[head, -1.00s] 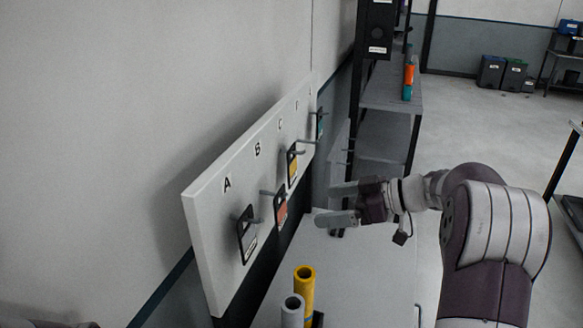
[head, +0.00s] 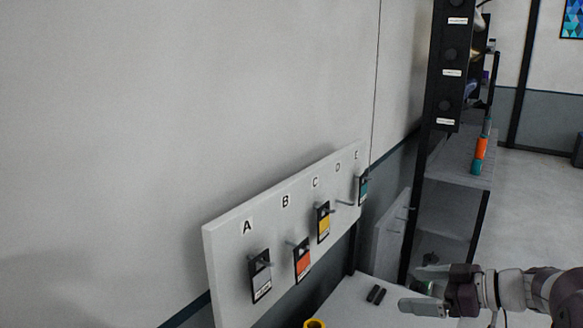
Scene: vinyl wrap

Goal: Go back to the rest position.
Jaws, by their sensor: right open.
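My right gripper (head: 424,289) is at the lower right, reaching in from the right edge with its two fingers apart and nothing between them. It is to the right of the white board and apart from it. The board (head: 222,262) has hooks lettered A to E. A grey swatch (head: 261,284) hangs at A, an orange one (head: 303,263) at B, a yellow one (head: 324,224) at C and a teal one (head: 364,189) at E. Hook D (head: 344,203) is bare. My left gripper is out of view.
A white worktop (head: 350,311) lies below the board, with two small black pieces (head: 376,294) on it. A yellow tube (head: 314,323) shows at the bottom edge. A dark shelf rack (head: 454,176) with an orange and teal roll (head: 480,155) stands behind my right gripper. Open floor lies at right.

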